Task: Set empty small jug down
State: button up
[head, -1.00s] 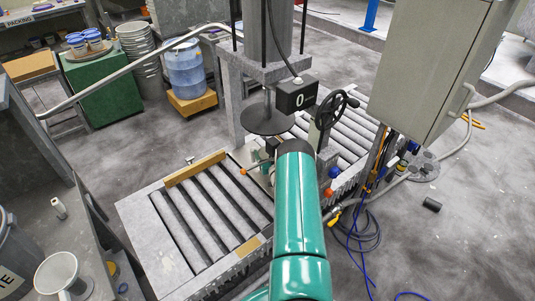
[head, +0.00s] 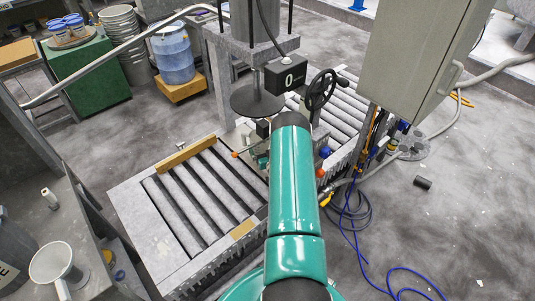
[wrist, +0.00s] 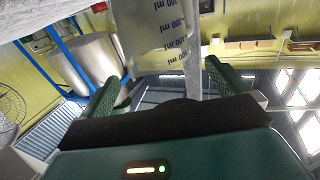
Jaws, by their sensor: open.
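In the wrist view my gripper (wrist: 163,72) is open, its two green fingers spread apart. A translucent grey jug with ml marks (wrist: 155,28) shows just beyond and between the fingertips, cut off by the top edge; I cannot tell whether a finger touches it. In the head view my green arm reaches forward toward the press and hides my gripper and that jug.
A roller conveyor (head: 180,245) runs to the press plate (head: 257,102). A handwheel (head: 321,90) and a grey cabinet (head: 425,60) stand at the right, with blue hoses (head: 350,245) on the floor.

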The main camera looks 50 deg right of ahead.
jog(key=v, duration=0.5)
jog(key=shift+a, duration=0.1)
